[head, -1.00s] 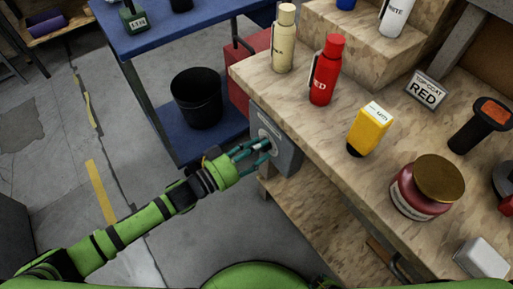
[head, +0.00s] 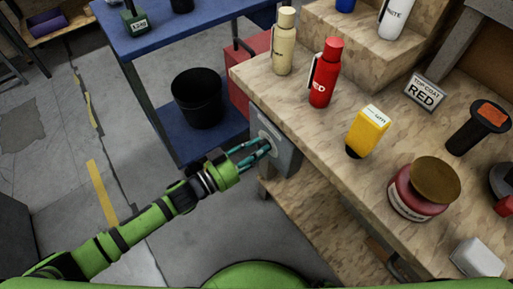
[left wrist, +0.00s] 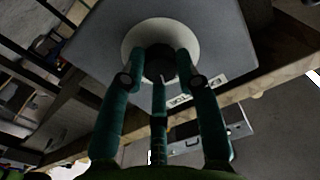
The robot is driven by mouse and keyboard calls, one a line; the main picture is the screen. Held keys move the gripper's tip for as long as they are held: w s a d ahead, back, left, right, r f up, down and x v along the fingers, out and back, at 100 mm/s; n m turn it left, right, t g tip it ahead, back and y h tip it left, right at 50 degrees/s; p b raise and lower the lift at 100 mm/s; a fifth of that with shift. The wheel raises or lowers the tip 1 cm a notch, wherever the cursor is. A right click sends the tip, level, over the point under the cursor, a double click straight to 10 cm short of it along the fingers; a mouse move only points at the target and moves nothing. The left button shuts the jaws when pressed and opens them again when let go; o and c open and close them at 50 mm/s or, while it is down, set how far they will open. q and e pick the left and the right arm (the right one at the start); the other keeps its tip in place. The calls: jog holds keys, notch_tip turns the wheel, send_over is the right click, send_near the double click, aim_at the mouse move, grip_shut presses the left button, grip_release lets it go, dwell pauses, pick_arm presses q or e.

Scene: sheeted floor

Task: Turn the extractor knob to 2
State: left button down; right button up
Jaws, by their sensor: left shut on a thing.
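The extractor control is a grey box (head: 286,155) on the end of the wooden workbench, below the top's edge. In the left wrist view its grey panel (left wrist: 95,40) carries a pale round dial (left wrist: 197,35) with a dark knob (left wrist: 160,66) in the middle. My left gripper (head: 266,147) reaches in from the left, with its teal fingers at the dial. In the left wrist view the gripper (left wrist: 163,78) is shut on the knob, its three fingers around it. The dial's markings and the knob's pointer are not readable. My right gripper is not in view.
The workbench top (head: 300,115) holds a cream bottle (head: 284,45), a red bottle (head: 325,75), a yellow container (head: 367,130) and a red jar (head: 420,190). A blue cart (head: 150,38) with a black bin (head: 197,98) stands behind my left arm. Grey floor is open at left.

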pick_arm(q)
jog(key=shift+m, duration=5.5)
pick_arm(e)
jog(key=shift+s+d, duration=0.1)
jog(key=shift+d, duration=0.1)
pick_arm(q)
jog(key=c, duration=0.9)
grip_release()
jog(key=shift+w, duration=0.1)
jog(key=v, duration=1.2)
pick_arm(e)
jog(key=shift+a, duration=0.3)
